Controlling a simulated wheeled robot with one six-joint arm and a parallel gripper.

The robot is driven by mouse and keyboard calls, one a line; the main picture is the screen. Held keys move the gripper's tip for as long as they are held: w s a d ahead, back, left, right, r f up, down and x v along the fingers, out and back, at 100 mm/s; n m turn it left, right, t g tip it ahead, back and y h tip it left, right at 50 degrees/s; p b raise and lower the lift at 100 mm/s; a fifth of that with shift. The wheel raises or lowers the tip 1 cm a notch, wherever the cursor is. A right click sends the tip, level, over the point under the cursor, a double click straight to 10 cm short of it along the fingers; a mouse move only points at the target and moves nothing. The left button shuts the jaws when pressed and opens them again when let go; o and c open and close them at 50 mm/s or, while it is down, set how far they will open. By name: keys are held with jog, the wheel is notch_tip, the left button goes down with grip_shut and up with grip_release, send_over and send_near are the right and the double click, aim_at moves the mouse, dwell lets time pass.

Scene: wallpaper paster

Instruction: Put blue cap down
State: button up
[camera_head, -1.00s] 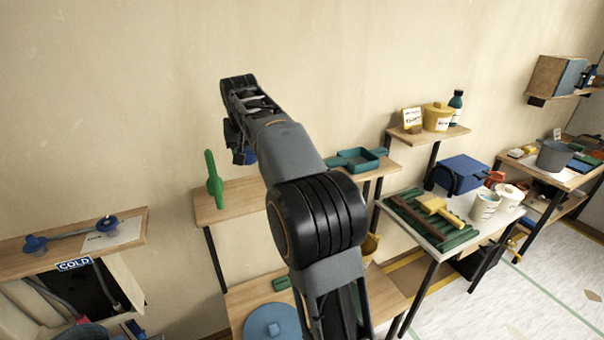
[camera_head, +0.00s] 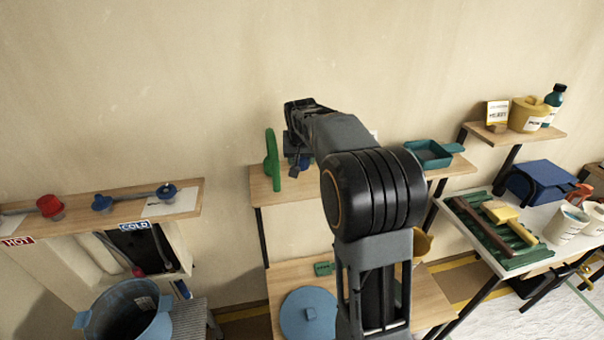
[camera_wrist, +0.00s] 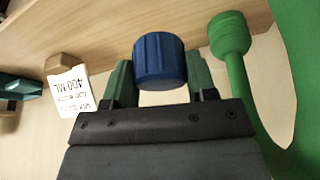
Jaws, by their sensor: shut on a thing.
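The blue cap (camera_wrist: 160,62) is a ribbed blue cylinder between the two green fingertips of my gripper (camera_wrist: 160,85) in the wrist view. My gripper is shut on it. In the head view my gripper (camera_head: 294,150) is over the upper wooden shelf (camera_head: 268,188), and only a little of the cap's blue shows there. The wrist view shows the wooden shelf (camera_wrist: 100,32) close beyond the cap. I cannot tell whether the cap touches it.
A green tool (camera_head: 271,160) stands on the shelf just left of my gripper; its handle also shows in the wrist view (camera_wrist: 232,50). A white 400 ML card (camera_wrist: 70,92) stands on the other side. A teal tray (camera_head: 433,152) lies at the shelf's right. A blue lid (camera_head: 309,314) lies below.

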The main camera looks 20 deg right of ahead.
aim_at(301, 184)
jog(key=shift+f+p, duration=0.3)
jog(key=shift+f, duration=2.8)
jog(key=shift+f, duration=0.1)
jog(key=o, duration=1)
jog(key=b+v, duration=0.2)
jog(key=v, duration=1)
jog(key=shift+s, duration=0.15)
